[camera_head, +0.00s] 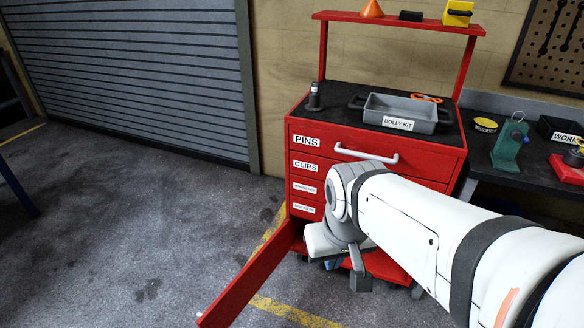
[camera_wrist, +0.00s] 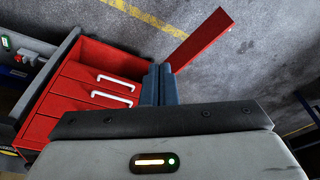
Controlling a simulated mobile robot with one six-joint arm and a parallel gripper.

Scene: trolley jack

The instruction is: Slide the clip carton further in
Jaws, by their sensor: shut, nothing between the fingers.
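No clip carton can be made out in either view. The red trolley (camera_head: 375,135) has a drawer labelled CLIPS (camera_head: 305,167) below one labelled PINS (camera_head: 306,141). Its low red door (camera_head: 255,280) stands open at the front left. The lower compartment is mostly hidden behind my arm. My gripper (camera_wrist: 160,68) shows in the wrist view with its two dark blue fingers shut together and nothing between them. It is in front of the trolley, between the drawer fronts and the open door (camera_wrist: 202,38) in that view.
A grey DOLLY KIT tray (camera_head: 398,113) and a dark bottle (camera_head: 314,97) are on the trolley top. A bench (camera_head: 480,157) with a green tool (camera_head: 510,143) stands at the right. The floor (camera_head: 130,220) at the left is clear. White drawer handles (camera_wrist: 120,81) stick out.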

